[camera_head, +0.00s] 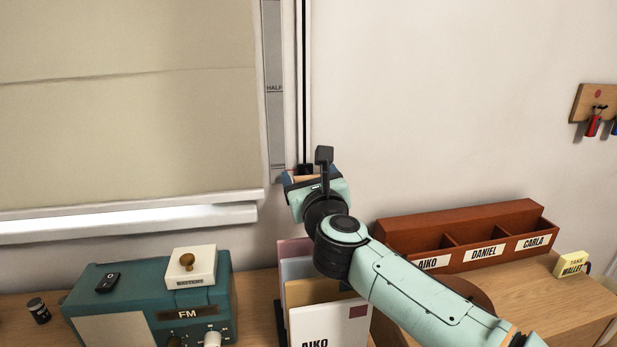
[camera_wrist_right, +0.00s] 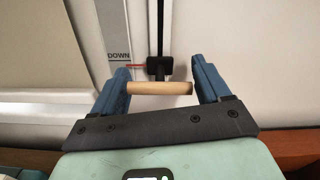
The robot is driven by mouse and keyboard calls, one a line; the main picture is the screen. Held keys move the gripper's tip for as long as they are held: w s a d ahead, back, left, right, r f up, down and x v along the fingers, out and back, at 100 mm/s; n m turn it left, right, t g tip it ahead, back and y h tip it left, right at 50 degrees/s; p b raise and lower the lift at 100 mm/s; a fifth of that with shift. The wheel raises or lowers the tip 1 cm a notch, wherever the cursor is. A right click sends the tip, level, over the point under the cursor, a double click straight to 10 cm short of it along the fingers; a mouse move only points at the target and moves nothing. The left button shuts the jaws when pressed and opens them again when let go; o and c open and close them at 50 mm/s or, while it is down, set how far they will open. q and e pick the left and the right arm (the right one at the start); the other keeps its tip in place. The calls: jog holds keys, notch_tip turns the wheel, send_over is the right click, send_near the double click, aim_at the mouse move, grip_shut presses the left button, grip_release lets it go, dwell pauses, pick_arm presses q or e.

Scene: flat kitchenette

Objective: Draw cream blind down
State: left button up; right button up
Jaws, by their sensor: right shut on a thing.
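The cream blind (camera_head: 130,100) hangs over the window at the left, its bottom bar (camera_head: 130,207) close above the white sill. My right gripper (camera_head: 305,178) is at the pull track right of the blind. It is shut on a wooden handle (camera_wrist_right: 160,88), which spans between its blue fingers in the right wrist view. The handle joins a black slider (camera_wrist_right: 159,66) on the dark track. A red pointer (camera_wrist_right: 136,66) from the slider lies by the DOWN mark (camera_wrist_right: 119,57) on the grey scale strip (camera_head: 274,100). HALF is marked higher up. My left gripper is not in view.
Below stand a teal radio (camera_head: 150,300) with a white box (camera_head: 190,266) on it, a file holder (camera_head: 330,315) and a red-brown sorter (camera_head: 470,235), partly under my right arm. A key board (camera_head: 590,103) hangs at far right.

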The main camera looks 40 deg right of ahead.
jog(key=shift+w+a+f, duration=0.15)
jog(key=shift+f, duration=0.2)
jog(key=o, duration=1.3)
jog(key=shift+r, duration=0.1)
jog(key=shift+s+r, duration=0.1)
jog(key=shift+s, duration=0.1)
jog(key=shift+s+a, duration=0.15)
jog(key=shift+s, duration=0.1)
jog(key=p+v, duration=0.1)
jog(key=v, duration=1.1)
jog(key=shift+s+a, duration=0.2)
jog(key=shift+s, duration=0.1)
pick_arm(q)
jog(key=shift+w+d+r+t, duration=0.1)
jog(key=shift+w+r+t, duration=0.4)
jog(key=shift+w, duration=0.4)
